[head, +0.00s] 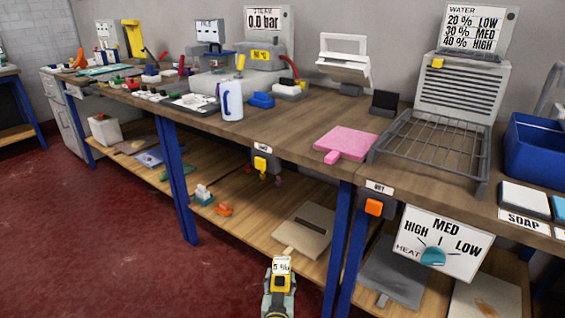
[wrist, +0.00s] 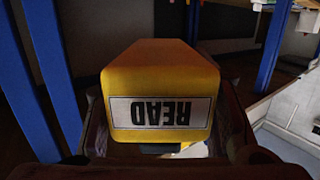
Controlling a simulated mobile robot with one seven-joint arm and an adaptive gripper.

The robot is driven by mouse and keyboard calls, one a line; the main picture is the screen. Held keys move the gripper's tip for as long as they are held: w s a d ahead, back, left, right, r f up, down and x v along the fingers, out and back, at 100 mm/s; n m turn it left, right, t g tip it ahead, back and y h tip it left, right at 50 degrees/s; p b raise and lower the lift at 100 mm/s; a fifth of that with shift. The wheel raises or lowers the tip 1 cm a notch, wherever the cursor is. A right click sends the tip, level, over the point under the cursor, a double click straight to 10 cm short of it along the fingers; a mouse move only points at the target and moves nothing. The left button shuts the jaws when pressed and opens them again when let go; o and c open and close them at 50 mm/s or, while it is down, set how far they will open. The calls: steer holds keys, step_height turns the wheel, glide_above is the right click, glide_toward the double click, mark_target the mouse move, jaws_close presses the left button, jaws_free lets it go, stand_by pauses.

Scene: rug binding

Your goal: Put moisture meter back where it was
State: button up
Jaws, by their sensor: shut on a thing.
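The yellow moisture meter (wrist: 160,75) fills the middle of the wrist view, with a white label reading READ upside down. My gripper (wrist: 165,140) is shut on it, with dark finger parts on both sides. In the head view, the meter (head: 282,268) shows at the bottom centre with a white display face on top. My gripper (head: 279,290) is around its lower part there, in front of the bench and apart from the shelves. The underside of the meter is hidden.
A long wooden bench (head: 305,124) with blue legs (head: 177,180) carries a pink brush-like block (head: 347,141), a wire rack (head: 432,147) and a blue bin (head: 535,148). A lower shelf (head: 250,206) holds flat boards. Red floor (head: 100,240) is clear at left.

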mark_target(282, 258)
steer(key=shift+w+d+r+n+y, duration=0.2)
steer(key=shift+w+r+y, duration=0.1)
steer(key=shift+w+r, duration=0.3)
steer(key=shift+w+d+r+n+y, duration=0.1)
steer(key=shift+w+r+n+y, duration=0.15)
steer(key=shift+w+r, duration=0.35)
steer(key=shift+s+a+f, duration=0.15)
steer(key=shift+s+f, duration=0.1)
steer(key=shift+s, duration=0.05)
steer(key=s+f, duration=0.1)
steer(key=s+f+y, duration=0.1)
steer(key=s, duration=0.1)
steer(key=s+a+f+n+y, duration=0.1)
steer(key=s, duration=0.1)
steer(key=shift+g, duration=0.3)
steer(key=shift+s+d+r+n+y, duration=0.2)
steer(key=shift+s+n+y, duration=0.2)
steer(key=shift+s+y, duration=0.15)
steer(key=shift+s+d+r+n+y, duration=0.25)
steer(key=shift+s+n+y, duration=0.15)
steer(key=shift+s, duration=0.15)
steer(key=shift+s+d+r+n+y, duration=0.2)
steer(key=shift+s+n+y, duration=0.15)
steer(key=shift+s+y, duration=0.2)
steer(key=shift+a, duration=0.15)
